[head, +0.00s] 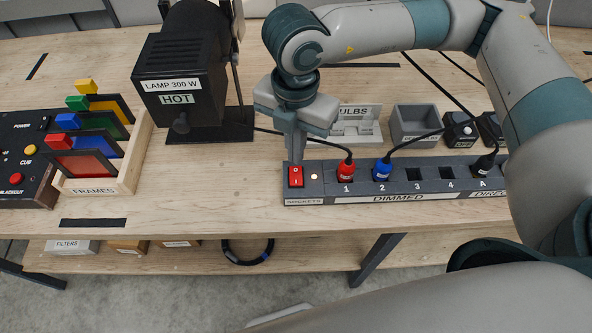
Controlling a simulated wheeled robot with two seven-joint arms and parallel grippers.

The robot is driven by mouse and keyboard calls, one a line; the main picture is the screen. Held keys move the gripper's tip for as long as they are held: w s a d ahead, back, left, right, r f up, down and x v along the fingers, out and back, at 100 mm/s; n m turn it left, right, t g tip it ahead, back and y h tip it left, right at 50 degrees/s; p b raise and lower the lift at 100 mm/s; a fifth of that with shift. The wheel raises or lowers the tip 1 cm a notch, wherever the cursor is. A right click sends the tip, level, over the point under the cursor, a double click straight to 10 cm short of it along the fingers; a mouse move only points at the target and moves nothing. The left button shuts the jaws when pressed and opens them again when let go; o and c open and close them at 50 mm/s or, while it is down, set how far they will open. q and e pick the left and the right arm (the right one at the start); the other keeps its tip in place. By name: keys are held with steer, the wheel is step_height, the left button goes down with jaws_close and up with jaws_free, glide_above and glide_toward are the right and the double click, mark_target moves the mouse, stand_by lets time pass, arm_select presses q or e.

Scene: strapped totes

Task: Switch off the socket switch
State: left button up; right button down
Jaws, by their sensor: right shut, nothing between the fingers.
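The red socket switch (296,176) sits at the left end of the grey socket strip (410,185), above the label "SOCKETS". A small round light (314,176) beside it looks lit. My right gripper (297,156) points down with its fingers shut and empty, right at the far edge of the switch. I cannot tell whether the fingertips touch it. A red plug (346,170) is in socket 1, a blue plug (382,169) in socket 2 and a black plug (484,165) in socket A. Sockets 3 and 4 are empty. My left gripper is not in view.
A black lamp (180,75) labelled "HOT" stands behind and left of the strip. A frames box (140,150) and a control desk (25,160) are at the left. A grey bin (415,124) stands behind the strip. The tabletop left of the strip is clear.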

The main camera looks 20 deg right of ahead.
mark_target(296, 169)
steer(key=shift+r+p, duration=0.4)
steer(key=shift+r, duration=1.25)
steer(key=shift+r, duration=0.1)
